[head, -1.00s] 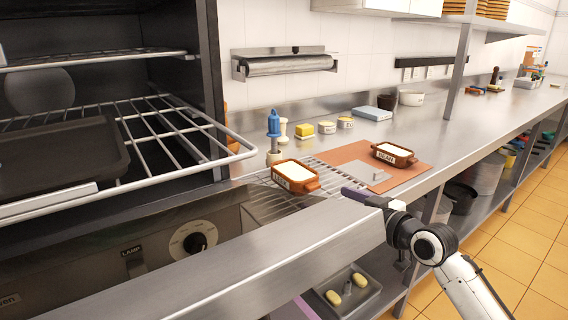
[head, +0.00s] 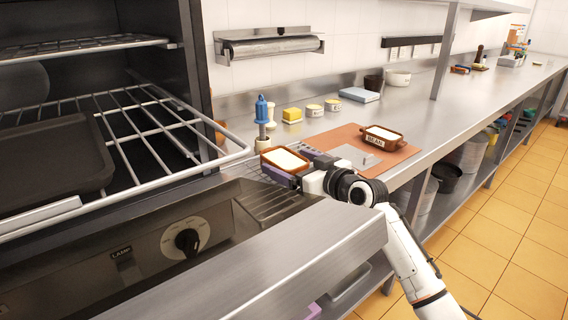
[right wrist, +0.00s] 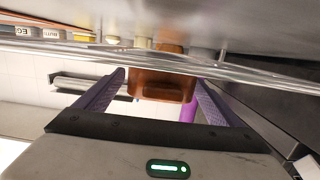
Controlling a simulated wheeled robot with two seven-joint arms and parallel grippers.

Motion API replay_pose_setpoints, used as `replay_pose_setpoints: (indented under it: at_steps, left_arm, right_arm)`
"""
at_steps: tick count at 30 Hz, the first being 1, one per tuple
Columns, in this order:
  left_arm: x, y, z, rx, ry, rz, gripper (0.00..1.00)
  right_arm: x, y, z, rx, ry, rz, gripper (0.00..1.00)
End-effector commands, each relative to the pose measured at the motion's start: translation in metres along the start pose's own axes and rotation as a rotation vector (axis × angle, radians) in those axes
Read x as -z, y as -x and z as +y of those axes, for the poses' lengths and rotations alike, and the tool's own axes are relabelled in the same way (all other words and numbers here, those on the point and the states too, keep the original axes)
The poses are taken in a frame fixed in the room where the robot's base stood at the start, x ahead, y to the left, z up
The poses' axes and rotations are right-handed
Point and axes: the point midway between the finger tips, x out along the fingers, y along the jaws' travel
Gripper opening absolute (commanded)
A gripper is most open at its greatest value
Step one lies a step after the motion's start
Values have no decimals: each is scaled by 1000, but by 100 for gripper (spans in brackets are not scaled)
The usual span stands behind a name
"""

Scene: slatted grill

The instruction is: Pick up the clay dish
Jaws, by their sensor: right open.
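A brown clay dish (head: 285,160) with a pale filling sits on the slatted grill (head: 262,200), beside the orange mat. My right gripper (head: 284,163) reaches in from the right with its purple fingers open, one on each side of this dish. In the right wrist view the dish (right wrist: 163,85) shows between the two spread fingers (right wrist: 158,80); I cannot tell whether they touch it. A second clay dish (head: 382,140), with lettering on its front, stands on the orange mat (head: 340,138). My left gripper is not in view.
A blue-topped bottle (head: 262,110), a yellow block (head: 291,115) and small tins (head: 315,111) stand behind the grill. The oven rack (head: 150,130) juts out at the left. The steel front ledge (head: 270,260) runs below my right arm.

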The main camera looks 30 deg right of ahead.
Motion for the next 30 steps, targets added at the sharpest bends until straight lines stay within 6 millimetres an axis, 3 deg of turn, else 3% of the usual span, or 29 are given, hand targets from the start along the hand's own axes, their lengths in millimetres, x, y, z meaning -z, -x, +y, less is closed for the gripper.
replay_pose_setpoints:
  at_steps: [9, 20, 30]
  left_arm:
    - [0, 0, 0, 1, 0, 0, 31]
    - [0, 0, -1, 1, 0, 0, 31]
    - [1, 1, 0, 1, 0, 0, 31]
  right_arm:
    - [-1, -6, -1, 1, 1, -1, 88]
    - [-1, -6, 0, 1, 1, -1, 29]
    - [14, -4, 0, 0, 5, 8, 29]
